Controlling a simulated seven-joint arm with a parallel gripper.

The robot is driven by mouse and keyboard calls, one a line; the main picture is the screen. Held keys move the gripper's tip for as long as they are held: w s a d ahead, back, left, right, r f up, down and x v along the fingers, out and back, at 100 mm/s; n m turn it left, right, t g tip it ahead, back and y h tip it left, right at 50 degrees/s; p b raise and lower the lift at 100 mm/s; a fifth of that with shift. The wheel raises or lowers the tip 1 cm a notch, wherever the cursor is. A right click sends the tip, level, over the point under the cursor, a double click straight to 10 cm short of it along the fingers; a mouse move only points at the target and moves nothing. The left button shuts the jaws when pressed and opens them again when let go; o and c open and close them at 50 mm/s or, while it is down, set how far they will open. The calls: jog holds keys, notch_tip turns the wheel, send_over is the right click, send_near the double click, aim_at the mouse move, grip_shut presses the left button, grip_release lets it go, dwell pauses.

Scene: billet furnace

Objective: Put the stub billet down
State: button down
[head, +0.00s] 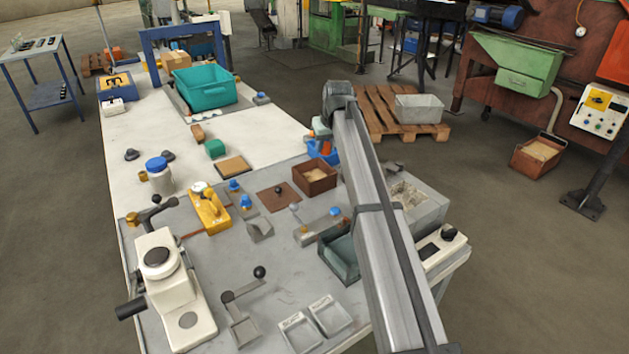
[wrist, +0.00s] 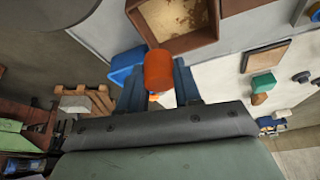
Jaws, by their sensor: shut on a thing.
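The stub billet (wrist: 158,70) is a short orange cylinder, seen close up in the wrist view. My gripper (wrist: 158,82) is shut on it, with one dark blue finger at each side. In the head view the orange billet (head: 326,147) shows small below the end of my arm, in front of or over a blue bin (head: 315,150). My gripper (head: 322,134) is partly hidden there by my arm. I cannot tell whether the billet touches anything beneath it.
A brown box of sand-coloured material (head: 315,180) stands close by on the grey bench top (head: 290,245). A wooden pad (head: 232,168) and green block (head: 215,148) lie to its left. A teal crate (head: 203,88) stands farther back. Part of the white table is clear.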

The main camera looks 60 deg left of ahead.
jog(key=s+a, duration=0.2)
send_near(313, 177)
jog(key=shift+n, duration=0.3)
jog(key=x, duration=0.6)
jog(key=shift+d+f, duration=0.1)
jog(key=shift+f, duration=0.05)
jog(key=c, duration=0.8)
grip_release()
jog(key=v, duration=1.2)
jog(key=shift+w+r, duration=0.15)
jog(key=shift+r, duration=0.1)
